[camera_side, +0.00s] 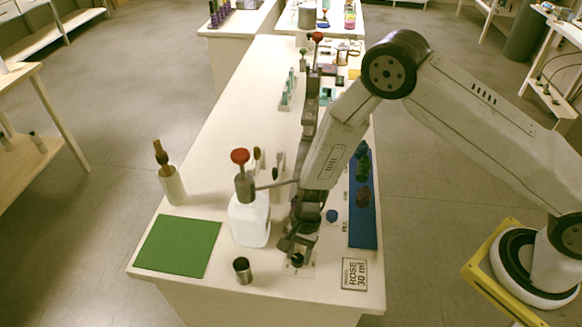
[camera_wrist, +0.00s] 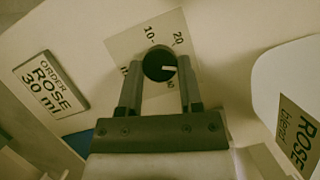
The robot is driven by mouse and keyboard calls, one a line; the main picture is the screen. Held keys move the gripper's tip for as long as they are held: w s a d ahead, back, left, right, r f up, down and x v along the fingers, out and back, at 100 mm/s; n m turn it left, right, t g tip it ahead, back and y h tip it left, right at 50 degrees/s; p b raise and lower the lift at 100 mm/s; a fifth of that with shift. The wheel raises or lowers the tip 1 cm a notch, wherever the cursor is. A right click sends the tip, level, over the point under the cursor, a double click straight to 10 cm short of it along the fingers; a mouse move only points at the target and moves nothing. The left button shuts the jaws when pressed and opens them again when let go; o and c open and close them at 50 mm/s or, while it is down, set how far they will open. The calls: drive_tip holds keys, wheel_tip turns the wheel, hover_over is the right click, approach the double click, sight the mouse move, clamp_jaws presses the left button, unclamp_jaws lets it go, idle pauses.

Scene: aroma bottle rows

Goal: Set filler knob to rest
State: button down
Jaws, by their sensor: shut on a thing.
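The filler knob (camera_wrist: 158,62) is a round black knob with a white pointer line on a pale dial plate (camera_wrist: 118,45). The pointer faces right in the wrist view, toward my right finger. The marks 10 and 20 show above the knob; other marks are partly hidden by my fingers. My gripper (camera_wrist: 158,72) has one finger on each side of the knob and is shut on it. In the side view my gripper (camera_side: 298,250) points down at the table's front, and the knob (camera_side: 297,261) shows small and dark beneath it.
A white bottle with a red-topped pump (camera_side: 250,220) stands close left of my gripper. A metal cup (camera_side: 242,270), a green mat (camera_side: 178,247) and a brush holder (camera_side: 172,185) lie farther left. An order card reading ROSE 30 ml (camera_side: 355,274) and a blue tray (camera_side: 362,232) are right.

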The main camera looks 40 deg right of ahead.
drive_tip(key=n+g+h, duration=0.1)
drive_tip(key=n, duration=0.4)
drive_tip(key=shift+w+a, duration=0.15)
drive_tip(key=n+h, duration=0.1)
drive_tip(key=n, duration=0.2)
drive_tip(key=n+g+h, duration=0.1)
drive_tip(key=n, duration=0.2)
drive_tip(key=shift+a, duration=0.15)
drive_tip(key=shift+h, duration=0.3)
drive_tip(key=shift+c, duration=1.3)
unclamp_jaws()
drive_tip(key=shift+w+r, duration=0.1)
drive_tip(key=shift+r, duration=0.05)
drive_tip(key=v, duration=0.7)
drive_tip(key=shift+w+r, duration=0.2)
drive_tip(key=shift+r, duration=0.05)
